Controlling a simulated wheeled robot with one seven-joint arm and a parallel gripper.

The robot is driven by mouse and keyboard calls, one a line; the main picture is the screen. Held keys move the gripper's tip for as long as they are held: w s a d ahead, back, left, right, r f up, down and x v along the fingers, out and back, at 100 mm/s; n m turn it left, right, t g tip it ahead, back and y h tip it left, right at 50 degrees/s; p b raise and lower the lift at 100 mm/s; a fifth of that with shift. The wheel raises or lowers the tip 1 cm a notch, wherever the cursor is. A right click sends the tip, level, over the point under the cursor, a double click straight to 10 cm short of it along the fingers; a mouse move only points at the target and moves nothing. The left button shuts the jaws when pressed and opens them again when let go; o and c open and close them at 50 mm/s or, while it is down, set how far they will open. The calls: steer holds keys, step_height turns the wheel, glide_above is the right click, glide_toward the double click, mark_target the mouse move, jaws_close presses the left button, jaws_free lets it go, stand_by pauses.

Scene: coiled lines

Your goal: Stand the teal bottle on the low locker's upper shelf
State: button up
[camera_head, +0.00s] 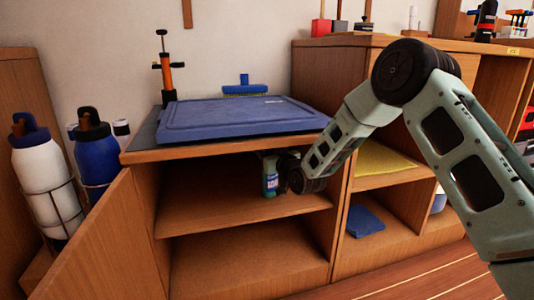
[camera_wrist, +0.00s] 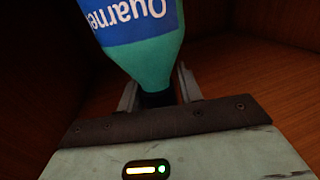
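The teal bottle (camera_head: 270,181) is upright at the low locker's upper shelf (camera_head: 225,205), in the right part of the bay. Its base is at or very near the board; I cannot tell if it bears weight. My gripper (camera_head: 271,160) reaches in from the right at the bottle's top, partly hidden by my wrist. In the wrist view the bottle (camera_wrist: 150,62) shows a blue label with white letters and a dark neck. The fingers (camera_wrist: 158,95) flank the neck closely, with no clear gap, and look shut on it.
A blue lid-like board (camera_head: 240,117) lies on the locker top. The open door (camera_head: 95,245) stands at the left. A side panel (camera_head: 335,205) is close right of my wrist. The shelf's left part and the lower compartment (camera_head: 250,265) are empty.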

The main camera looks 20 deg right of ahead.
steer(key=shift+o, duration=0.9)
steer(key=shift+r, duration=0.1)
steer(key=shift+s+r, duration=0.1)
steer(key=p+v, duration=0.5)
steer(key=v, duration=0.7)
steer(key=s+a+n+g, duration=0.3)
steer(key=s+a+g, duration=0.6)
steer(key=s+a, duration=0.55)
steer(key=s+d+r+n+g+h, duration=0.1)
steer(key=s+g, duration=0.3)
steer(key=s, duration=0.9)
steer(key=s+d+r+g+h, duration=0.2)
steer(key=s+g, duration=0.2)
steer(key=s, duration=1)
steer(key=shift+n+h, duration=0.4)
